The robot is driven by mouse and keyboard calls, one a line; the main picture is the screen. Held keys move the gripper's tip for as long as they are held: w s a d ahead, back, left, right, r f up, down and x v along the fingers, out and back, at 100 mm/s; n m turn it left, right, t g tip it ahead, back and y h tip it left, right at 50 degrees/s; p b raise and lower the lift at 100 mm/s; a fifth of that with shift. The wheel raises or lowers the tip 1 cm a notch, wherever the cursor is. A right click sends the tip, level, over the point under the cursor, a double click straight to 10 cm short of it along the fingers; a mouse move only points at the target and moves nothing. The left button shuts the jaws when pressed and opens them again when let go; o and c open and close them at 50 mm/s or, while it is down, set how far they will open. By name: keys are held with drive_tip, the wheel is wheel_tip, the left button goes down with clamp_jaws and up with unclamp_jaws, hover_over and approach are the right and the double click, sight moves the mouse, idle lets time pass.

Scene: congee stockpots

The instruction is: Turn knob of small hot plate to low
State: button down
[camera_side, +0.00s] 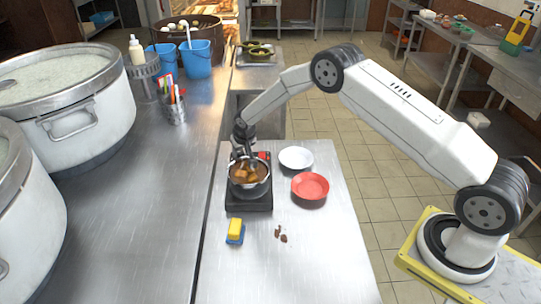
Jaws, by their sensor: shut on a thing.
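The small hot plate (248,205) is a black slab on the steel table. A small metal pot (263,180) with brown contents (246,174) stands on it. My gripper (241,157) points down at the far edge of the hot plate, just behind the pot. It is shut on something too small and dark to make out. The knob cannot be made out, and neither can its setting. A small red patch (263,155) shows at the far right corner of the hot plate.
A white bowl (296,157) and a red bowl (310,186) stand right of the hot plate. A yellow block on a blue base (235,231) and brown spots (281,235) lie nearer. Large stockpots (75,100) and blue buckets (196,59) fill the left counter. The table's near end is clear.

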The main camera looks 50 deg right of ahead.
drive_tip(key=shift+m, duration=0.4)
drive_tip(key=shift+c, duration=1.2)
unclamp_jaws()
drive_tip(key=shift+r, duration=0.1)
drive_tip(key=shift+v, duration=3.8)
drive_tip(key=shift+s+a, duration=0.1)
drive_tip(key=shift+a, duration=0.05)
